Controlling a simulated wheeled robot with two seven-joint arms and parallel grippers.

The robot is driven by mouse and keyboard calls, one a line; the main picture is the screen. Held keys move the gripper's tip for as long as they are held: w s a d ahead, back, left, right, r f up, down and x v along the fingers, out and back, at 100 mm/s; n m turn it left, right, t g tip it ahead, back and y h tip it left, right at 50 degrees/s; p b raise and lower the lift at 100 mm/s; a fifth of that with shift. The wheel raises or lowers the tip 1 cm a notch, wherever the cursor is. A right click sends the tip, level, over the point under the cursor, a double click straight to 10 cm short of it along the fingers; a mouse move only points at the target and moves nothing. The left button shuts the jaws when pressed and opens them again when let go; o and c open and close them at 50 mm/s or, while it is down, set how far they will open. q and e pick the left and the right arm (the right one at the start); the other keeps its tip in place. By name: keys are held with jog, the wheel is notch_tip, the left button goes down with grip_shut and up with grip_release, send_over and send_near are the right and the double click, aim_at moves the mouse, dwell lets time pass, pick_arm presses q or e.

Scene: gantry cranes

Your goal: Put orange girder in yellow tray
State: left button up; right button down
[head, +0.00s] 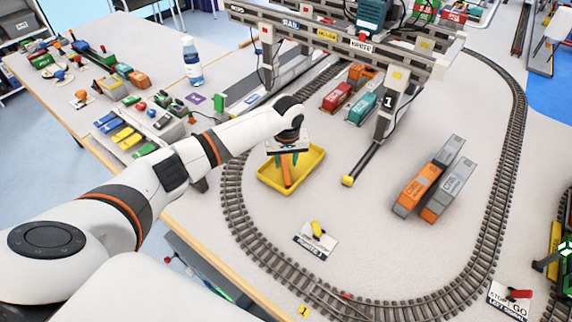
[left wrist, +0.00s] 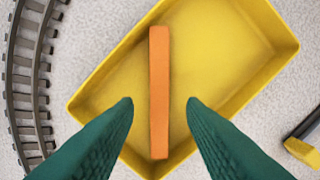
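The orange girder (head: 287,174) is inside the yellow tray (head: 310,168), within the tray's walls. In the left wrist view the girder (left wrist: 159,90) lies lengthwise between my fingers, and the tray (left wrist: 225,95) surrounds it. I cannot tell whether the girder rests flat on the tray floor. My left gripper (head: 287,159) is above the tray, pointing down. In the left wrist view the two green fingertips of the left gripper (left wrist: 160,102) are apart, with a clear gap on each side of the girder. My right gripper is not in view.
A toy rail track (head: 240,225) curves around the tray. A gantry crane (head: 345,40) stands behind it, with a leg (head: 390,105) to the right. Orange and grey wagons (head: 415,190) stand further right. A card with a yellow piece (head: 317,230) lies in front.

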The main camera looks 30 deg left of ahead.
aim_at(287, 172)
pick_arm(q)
notch_tip(287, 172, up, 9)
jog(key=shift+s+d, duration=0.3)
jog(key=shift+s, duration=0.1)
jog(key=shift+c, duration=0.4)
